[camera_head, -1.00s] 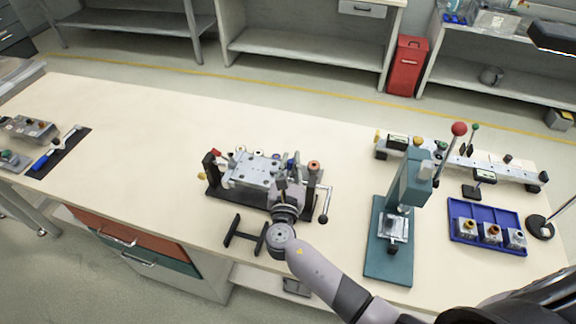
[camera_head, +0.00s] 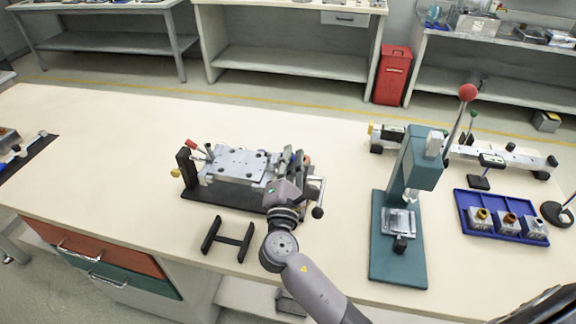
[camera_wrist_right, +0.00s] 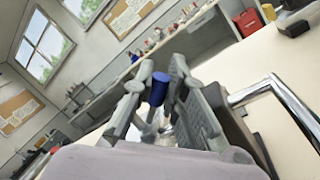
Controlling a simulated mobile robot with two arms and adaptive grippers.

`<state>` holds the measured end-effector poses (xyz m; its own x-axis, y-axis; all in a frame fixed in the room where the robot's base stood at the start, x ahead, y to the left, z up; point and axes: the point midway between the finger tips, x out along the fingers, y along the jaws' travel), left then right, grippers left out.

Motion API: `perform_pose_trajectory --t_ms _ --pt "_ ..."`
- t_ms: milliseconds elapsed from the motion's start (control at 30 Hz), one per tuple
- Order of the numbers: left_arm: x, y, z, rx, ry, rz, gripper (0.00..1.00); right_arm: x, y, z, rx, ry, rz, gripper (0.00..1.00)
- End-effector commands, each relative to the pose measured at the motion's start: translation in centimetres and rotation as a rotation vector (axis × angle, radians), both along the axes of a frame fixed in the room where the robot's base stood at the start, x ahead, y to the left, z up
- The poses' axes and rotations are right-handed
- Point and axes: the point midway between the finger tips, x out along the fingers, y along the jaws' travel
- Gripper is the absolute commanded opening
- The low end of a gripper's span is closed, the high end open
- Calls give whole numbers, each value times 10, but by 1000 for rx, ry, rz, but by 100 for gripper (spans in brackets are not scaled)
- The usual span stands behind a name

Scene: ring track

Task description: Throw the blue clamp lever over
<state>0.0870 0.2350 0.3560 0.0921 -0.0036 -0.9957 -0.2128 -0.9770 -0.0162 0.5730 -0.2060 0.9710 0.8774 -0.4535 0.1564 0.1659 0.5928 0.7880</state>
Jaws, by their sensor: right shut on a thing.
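The clamp fixture stands on the bench in the head view, with a flat metal plate (camera_head: 236,164) on a black base (camera_head: 215,196). A red-tipped lever (camera_head: 193,145) is at its left end. My right gripper (camera_head: 290,180) is at the fixture's right end and hides much of that end. In the right wrist view the blue clamp lever's handle (camera_wrist_right: 159,88) shows between the two fingers of my right gripper (camera_wrist_right: 158,98), which is shut on it. The lever's lower part is hard to make out.
A black H-shaped stand (camera_head: 228,240) is just in front of the fixture. A teal press (camera_head: 410,180) with a red ball handle stands to the right. Beyond it are a blue tray (camera_head: 478,232) with several small blocks and a long rail fixture (camera_head: 500,155). The bench's left-middle is clear.

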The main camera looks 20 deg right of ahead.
Motion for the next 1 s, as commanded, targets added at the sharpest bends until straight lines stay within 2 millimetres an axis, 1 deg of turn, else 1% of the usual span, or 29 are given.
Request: perform_pose_trajectory --t_ms 33,200,667,700,1000 --pt "0 0 -7 0 0 0 30 0 0 -4 14 -8 0 0" --pt "0 0 -11 0 1 0 30 -1 -1 -4 41 -27 1 0" --pt "-1 0 -12 0 1 0 30 -1 -1 -4 52 -32 0 0" --pt "-1 0 -12 0 1 0 30 -1 -1 -4 52 -31 0 15" --pt "-1 0 -12 0 1 0 30 -1 -1 -3 51 -32 1 34"
